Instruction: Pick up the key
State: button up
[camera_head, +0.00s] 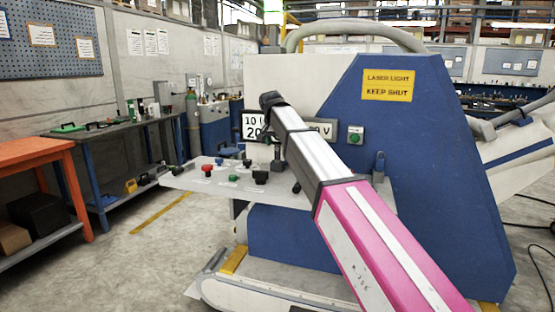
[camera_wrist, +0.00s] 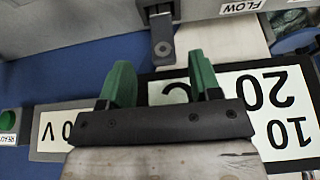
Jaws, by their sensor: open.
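My gripper (camera_wrist: 160,64) shows in the wrist view with two green fingers apart and nothing between them. Just beyond the fingertips is a dark grey, flat piece with a round spot near its end (camera_wrist: 163,38). It may be the key, but I cannot tell for sure. It lies in line with the gap between the fingers and apart from them. In the head view my arm crosses the machine front, and I cannot make out my fingers or a clear key there.
The blue and white machine has a yellow laser sign (camera_head: 387,85) and a number panel (camera_head: 255,126). Its side shelf (camera_head: 185,178) carries red, green and black knobs. An orange bench (camera_head: 35,152) stands left. Open floor lies between bench and machine.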

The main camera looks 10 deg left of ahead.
aim_at(277, 146)
jog(key=x, duration=0.5)
jog(key=shift+a, duration=0.2)
jog(key=c, duration=1)
jog(key=shift+r, duration=0.1)
